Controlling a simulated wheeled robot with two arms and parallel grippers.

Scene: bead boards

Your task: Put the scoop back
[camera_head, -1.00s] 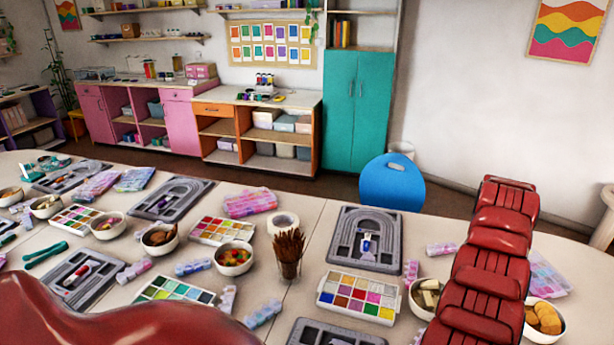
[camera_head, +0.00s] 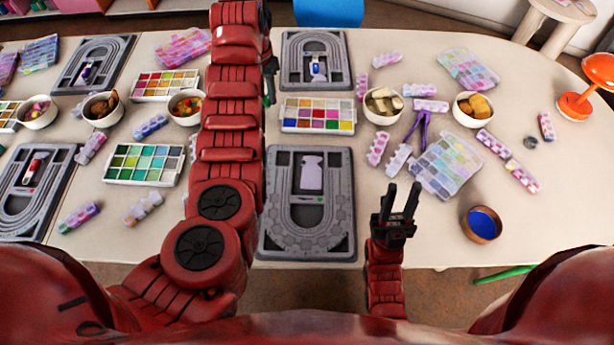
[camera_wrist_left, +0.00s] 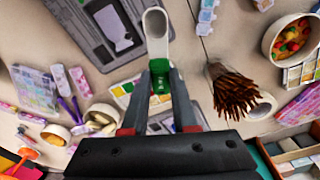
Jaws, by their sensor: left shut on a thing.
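My left gripper (camera_head: 269,68) is beside my left arm at the upper middle of the head view, over the table; a small green part shows below it. In the left wrist view, my left gripper (camera_wrist_left: 160,72) is shut on the scoop (camera_wrist_left: 155,28), which has a whitish bowl beyond the fingertips and green between the fingers. The scoop is above the table. A grey bead board (camera_head: 283,225) with a pale lilac patch in its middle recess lies at the near middle. My right gripper (camera_head: 401,198) is open and empty at the table's front edge.
Another grey board (camera_head: 338,80) lies behind, with a bead palette (camera_head: 318,115) between. Bowls (camera_head: 382,118), a purple tool (camera_head: 420,125) and a clear bead case (camera_head: 446,165) stand to the right. A brush cup (camera_wrist_left: 225,85) shows in the wrist view. The right table end has free room.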

